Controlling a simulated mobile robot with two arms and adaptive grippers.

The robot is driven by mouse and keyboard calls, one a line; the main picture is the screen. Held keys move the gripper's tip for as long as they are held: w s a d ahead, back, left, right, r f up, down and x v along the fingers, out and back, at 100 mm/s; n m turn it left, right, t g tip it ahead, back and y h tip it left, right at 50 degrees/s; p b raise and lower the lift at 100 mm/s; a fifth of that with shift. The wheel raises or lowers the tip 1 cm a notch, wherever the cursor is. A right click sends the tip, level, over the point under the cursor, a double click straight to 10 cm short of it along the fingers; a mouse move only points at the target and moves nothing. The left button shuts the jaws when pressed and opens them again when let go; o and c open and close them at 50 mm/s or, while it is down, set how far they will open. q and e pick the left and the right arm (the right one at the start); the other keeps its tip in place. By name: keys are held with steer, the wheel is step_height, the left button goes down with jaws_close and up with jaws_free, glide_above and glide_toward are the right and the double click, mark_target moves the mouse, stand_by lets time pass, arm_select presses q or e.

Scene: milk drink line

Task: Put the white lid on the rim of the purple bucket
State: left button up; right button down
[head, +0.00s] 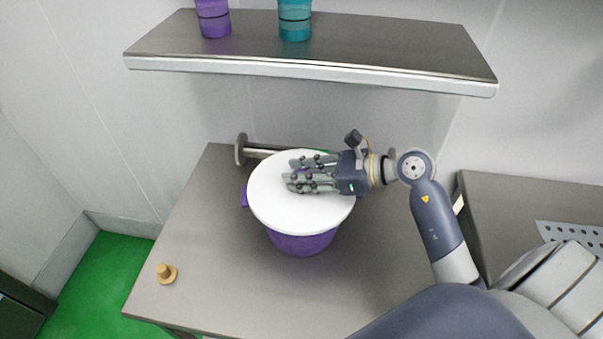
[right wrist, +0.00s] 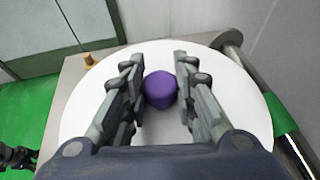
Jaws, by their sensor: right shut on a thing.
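The white lid (head: 285,212) is a round disc lying over the top of the purple bucket (head: 302,243), which stands on the grey table. The lid hides the bucket's rim, so I cannot tell whether it is fully seated. In the right wrist view the white lid (right wrist: 88,110) has a purple knob (right wrist: 160,90) at its middle. My right gripper (head: 290,178) is over the lid, its fingers on both sides of the knob and shut on it; it also shows in the right wrist view (right wrist: 160,82).
A shelf (head: 400,50) above the table holds a purple container (head: 213,20) and a teal container (head: 295,20). A small wooden peg (head: 165,273) stands at the table's left front. A metal bar (head: 262,150) lies behind the bucket.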

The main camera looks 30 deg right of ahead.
steer(key=c, duration=1.2)
jaws_free()
steer(key=v, duration=1.2)
steer(key=shift+f, duration=0.1)
